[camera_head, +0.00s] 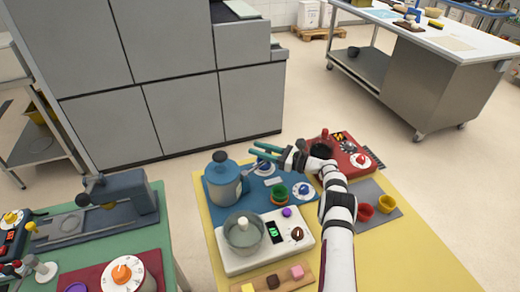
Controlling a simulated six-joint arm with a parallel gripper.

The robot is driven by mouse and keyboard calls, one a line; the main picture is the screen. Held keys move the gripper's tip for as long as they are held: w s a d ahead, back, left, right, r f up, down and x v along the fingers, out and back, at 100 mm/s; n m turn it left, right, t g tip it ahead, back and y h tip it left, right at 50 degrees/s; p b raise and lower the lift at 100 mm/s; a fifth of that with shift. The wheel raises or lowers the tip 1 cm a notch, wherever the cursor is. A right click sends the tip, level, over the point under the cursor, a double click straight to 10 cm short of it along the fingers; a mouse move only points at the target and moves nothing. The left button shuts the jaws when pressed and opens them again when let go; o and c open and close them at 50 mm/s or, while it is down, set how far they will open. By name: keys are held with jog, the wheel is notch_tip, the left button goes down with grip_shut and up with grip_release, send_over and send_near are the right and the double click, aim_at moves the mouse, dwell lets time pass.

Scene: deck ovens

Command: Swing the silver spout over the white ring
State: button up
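A blue pot-like dispenser (223,182) stands on a blue mat at the back left of the yellow table. A thin silver spout (252,168) seems to reach from its right side toward my gripper; it is small and partly hidden. A pale ring-like shape (266,170) lies on the blue mat just below my fingers; I cannot tell surely that it is the white ring. My gripper (257,149) has teal fingers pointing left, with a gap between them. It is over the back edge of the mat, right of the dispenser. I cannot tell whether it touches the spout.
A red unit (347,160) is at right. The yellow table (410,255) is clear at front right.

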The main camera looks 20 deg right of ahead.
jog(key=o, duration=0.3)
jog(key=v, duration=1.5)
jog(key=shift+s+d, duration=0.25)
jog(key=shift+s, duration=0.05)
jog(key=shift+r, duration=0.1)
